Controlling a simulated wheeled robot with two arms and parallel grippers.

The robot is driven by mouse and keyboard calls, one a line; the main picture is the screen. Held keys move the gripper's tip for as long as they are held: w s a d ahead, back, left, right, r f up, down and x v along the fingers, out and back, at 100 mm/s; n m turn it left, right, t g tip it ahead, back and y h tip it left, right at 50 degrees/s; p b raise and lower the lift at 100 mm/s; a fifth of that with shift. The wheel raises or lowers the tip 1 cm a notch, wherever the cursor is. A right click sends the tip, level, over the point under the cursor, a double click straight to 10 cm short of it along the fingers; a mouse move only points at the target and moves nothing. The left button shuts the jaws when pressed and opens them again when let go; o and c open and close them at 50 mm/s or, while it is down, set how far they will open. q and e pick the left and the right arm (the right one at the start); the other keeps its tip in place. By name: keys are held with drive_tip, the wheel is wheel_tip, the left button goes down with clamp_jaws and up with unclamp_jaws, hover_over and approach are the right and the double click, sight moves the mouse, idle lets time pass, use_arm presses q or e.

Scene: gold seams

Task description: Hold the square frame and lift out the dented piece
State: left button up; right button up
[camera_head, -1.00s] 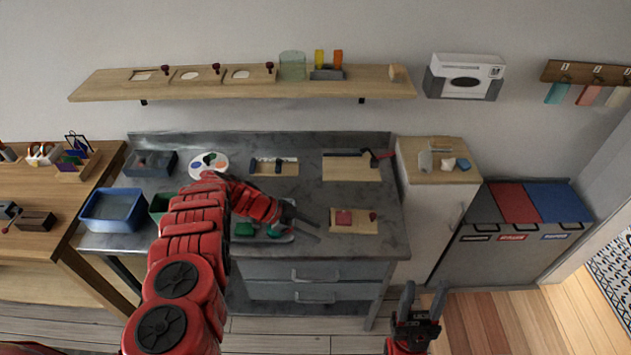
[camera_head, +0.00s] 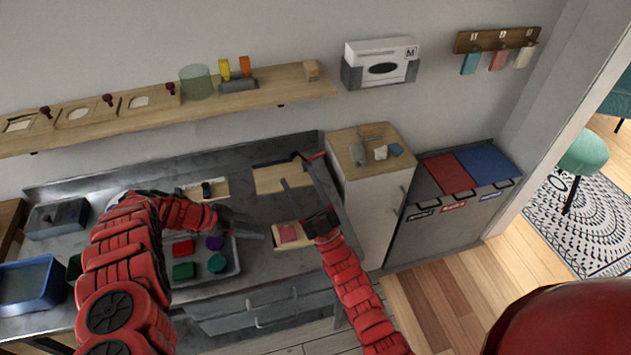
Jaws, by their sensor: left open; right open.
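The square frame (camera_head: 279,242) is a light wooden board on the grey worktop, with a pinkish-red square piece (camera_head: 289,232) in it. Any dent is too small to make out. My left gripper (camera_head: 255,224) is open just left of the frame, its fingers pointing right towards it. My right gripper (camera_head: 292,171) is open above the worktop, fingers pointing up the picture beyond the frame. Its wrist covers the frame's right end. Both grippers look empty.
A grey tray (camera_head: 232,270) with red, purple and green pieces lies left of the frame, partly under my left arm. A white cabinet (camera_head: 372,215) stands right. A shelf (camera_head: 225,108) holds three similar frames.

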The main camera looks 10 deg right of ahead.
use_arm(q)
drive_tip(key=shift+s+r, duration=0.1)
use_arm(e)
drive_tip(key=w+f+m+g+h, duration=0.1)
drive_tip(key=w+g+h, duration=0.15)
drive_tip(key=w, duration=0.85)
drive_tip(key=w+f+g+h, duration=0.2)
drive_tip(key=w+h, duration=0.2)
drive_tip(key=w, duration=0.6)
drive_tip(key=w+d+m+g+h, duration=0.4)
drive_tip(key=w+d+g+h, duration=0.1)
drive_tip(key=w+d+h, duration=0.3)
drive_tip(key=s+d+m+g+h, duration=0.2)
drive_tip(key=d+m+g+h, duration=0.1)
drive_tip(key=d+g, duration=0.2)
drive_tip(key=m+g+y, duration=0.2)
drive_tip(key=g+y, duration=0.3)
drive_tip(key=g, duration=0.5)
hover_over(298, 231)
drive_tip(key=d, duration=0.6)
wheel_tip(298, 231, down, 5)
drive_tip(key=f, duration=1.5)
drive_tip(key=shift+s+f, duration=0.25)
drive_tip(key=shift+s, duration=0.1)
drive_tip(key=shift+a+f, duration=0.15)
drive_tip(key=shift+f, duration=0.4)
drive_tip(key=shift+c, duration=0.3)
